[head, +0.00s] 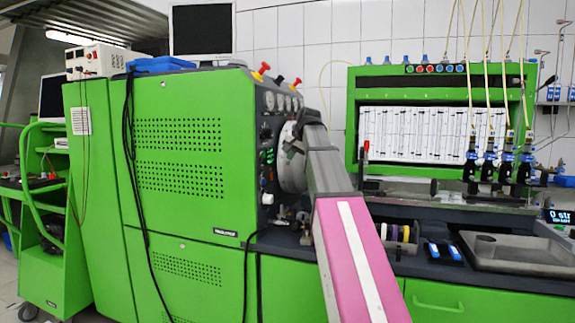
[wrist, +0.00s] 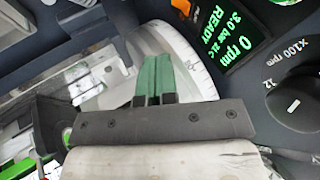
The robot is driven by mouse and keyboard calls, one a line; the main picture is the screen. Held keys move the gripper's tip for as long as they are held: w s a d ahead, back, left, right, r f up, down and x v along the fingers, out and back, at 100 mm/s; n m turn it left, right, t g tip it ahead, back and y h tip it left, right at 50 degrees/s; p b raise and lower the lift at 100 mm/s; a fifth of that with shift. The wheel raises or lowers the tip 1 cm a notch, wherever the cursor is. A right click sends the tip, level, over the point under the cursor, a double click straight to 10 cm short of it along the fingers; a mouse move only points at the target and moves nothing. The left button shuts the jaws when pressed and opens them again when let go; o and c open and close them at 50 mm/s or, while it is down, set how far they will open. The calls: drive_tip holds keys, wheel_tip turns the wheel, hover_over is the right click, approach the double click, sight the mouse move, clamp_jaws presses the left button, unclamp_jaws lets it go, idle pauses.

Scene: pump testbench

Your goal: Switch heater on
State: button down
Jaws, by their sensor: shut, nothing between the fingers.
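My gripper (wrist: 153,62) shows in the wrist view with its green fingers together and nothing between them. The fingers lie in front of a pale graduated disc (wrist: 190,60), apart from the display and knob at the right; I cannot tell whether they touch anything. In the head view my arm reaches up to the control side of the green machine (head: 180,110), and the fingertips cannot be made out. Small green-lit controls (head: 268,156) show on that side, left of the arm. I cannot tell which control is the heater switch.
The wrist view shows a display (wrist: 232,38) reading 0 rpm, READY, 3.0 bar, 21 C, and a black knob (wrist: 295,103) marked x100 rpm. In the head view, red and yellow knobs (head: 261,71) top the machine. A grey tray (head: 515,255) stands on the bench at right.

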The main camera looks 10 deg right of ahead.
sight(272, 176)
drive_tip(key=shift+v, duration=0.9)
drive_tip(key=shift+f, duration=0.1)
drive_tip(key=shift+s+d+f+h, duration=0.1)
drive_tip(key=shift+f+h, duration=0.2)
drive_tip(key=shift+f, duration=0.25)
drive_tip(key=w+a+f, duration=0.5)
drive_tip(key=w+f, duration=0.2)
drive_tip(key=f, duration=0.2)
drive_tip(key=shift+a, duration=0.2)
drive_tip(key=shift+f, duration=0.1)
